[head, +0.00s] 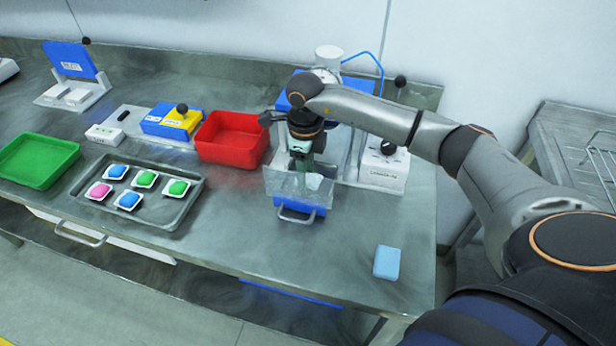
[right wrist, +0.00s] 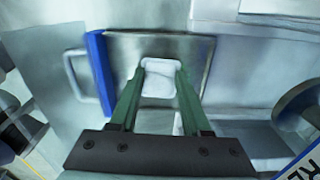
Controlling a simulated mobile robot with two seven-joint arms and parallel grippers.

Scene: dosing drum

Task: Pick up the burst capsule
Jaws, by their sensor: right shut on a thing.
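The burst capsule (right wrist: 158,80) looks like a small white, flattened pod in the right wrist view. It sits between the green fingertips of my right gripper (right wrist: 158,88), which touch its two sides. In the head view my right gripper (head: 300,163) points down into a clear-walled drawer (head: 284,187) with a blue front, under the machine. A white piece (head: 314,181) shows at its fingertips there, partly hidden by the drawer wall. Whether the capsule is clear of the drawer floor I cannot tell. My left gripper is not in view.
A red bin (head: 232,140) stands left of the drawer. A light blue block (head: 387,262) lies at the front right. The bench between tray and drawer is clear.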

